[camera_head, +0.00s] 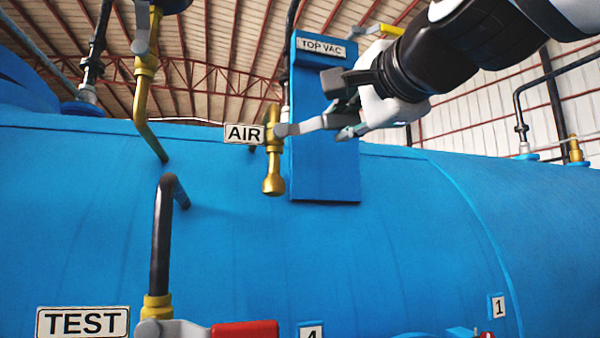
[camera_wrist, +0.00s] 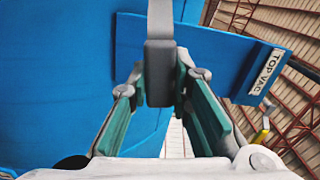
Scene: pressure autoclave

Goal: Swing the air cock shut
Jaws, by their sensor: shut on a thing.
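The brass air cock (camera_head: 273,160) hangs on the blue vessel beside the AIR label (camera_head: 244,134) in the head view. Its grey lever (camera_head: 305,127) points right, nearly level and slightly raised toward its free end. My gripper (camera_head: 348,120) comes from the upper right and is shut on the lever's outer end. In the wrist view, my gripper (camera_wrist: 158,85) has a finger on each side of the lever's dark grip (camera_wrist: 159,74), and the grey lever arm runs up out of frame. The grip is mostly hidden in the head view.
The blue TOP VAC panel (camera_head: 323,180) stands right behind the lever and gripper; it also shows in the wrist view (camera_wrist: 212,55). A bent brass pipe (camera_head: 146,110) is left of the cock. The TEST valve's red handle (camera_head: 245,330) is low in front.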

